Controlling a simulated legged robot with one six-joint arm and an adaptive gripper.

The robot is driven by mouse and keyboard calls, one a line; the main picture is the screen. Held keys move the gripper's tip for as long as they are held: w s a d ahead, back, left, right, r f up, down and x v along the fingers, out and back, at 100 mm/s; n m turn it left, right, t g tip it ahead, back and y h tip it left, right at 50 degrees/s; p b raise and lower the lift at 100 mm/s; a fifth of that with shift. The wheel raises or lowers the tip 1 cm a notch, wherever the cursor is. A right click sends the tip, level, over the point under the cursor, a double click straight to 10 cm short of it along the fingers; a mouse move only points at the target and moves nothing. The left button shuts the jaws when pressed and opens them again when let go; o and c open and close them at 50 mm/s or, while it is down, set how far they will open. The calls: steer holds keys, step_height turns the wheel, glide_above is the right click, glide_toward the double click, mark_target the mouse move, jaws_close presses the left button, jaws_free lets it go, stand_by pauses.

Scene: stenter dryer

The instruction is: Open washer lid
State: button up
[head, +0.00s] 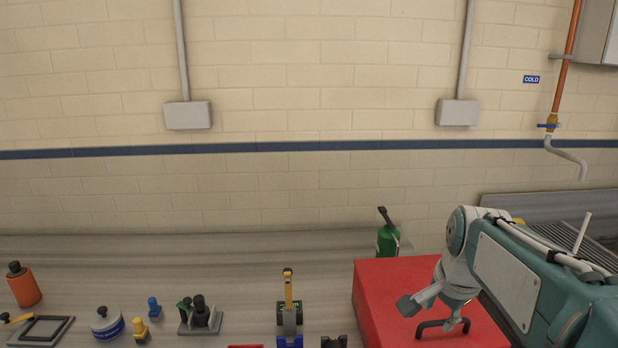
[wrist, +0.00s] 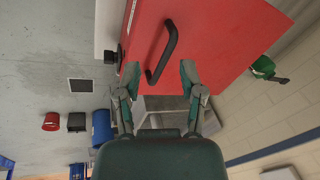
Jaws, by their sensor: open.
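The washer lid (head: 385,285) is a flat red panel at the lower right of the head view, and it looks shut. It also fills the upper middle of the wrist view (wrist: 215,35). A black bar handle (head: 442,324) stands on it; in the wrist view the handle (wrist: 170,45) runs at a slant. My gripper (head: 431,311) is above the lid by the handle, with its fingers spread and empty. In the wrist view the lower end of the handle shows between the fingertips (wrist: 159,78). Whether they touch the lid is unclear.
A grey bench (head: 180,260) to the left carries an orange bottle (head: 24,285), a white-and-blue tin (head: 106,324) and small tools. A pipe with a blue valve (head: 548,126) hangs on the wall at right.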

steer(key=s+a+f+n+t, duration=0.1)
steer(key=s+a+n, duration=0.3)
steer(key=s+n, duration=0.2)
steer(key=s+a+f+n+t, duration=0.1)
steer(key=s+a+n, duration=0.3)
steer(key=s+n, duration=0.2)
steer(key=shift+s, duration=1.1)
steer(key=shift+s+f+n, duration=0.2)
steer(key=shift+s+n, duration=0.05)
steer(key=shift+n, duration=0.15)
steer(key=shift+c, duration=1.3)
steer(key=shift+a+f, duration=0.1)
jaws_close()
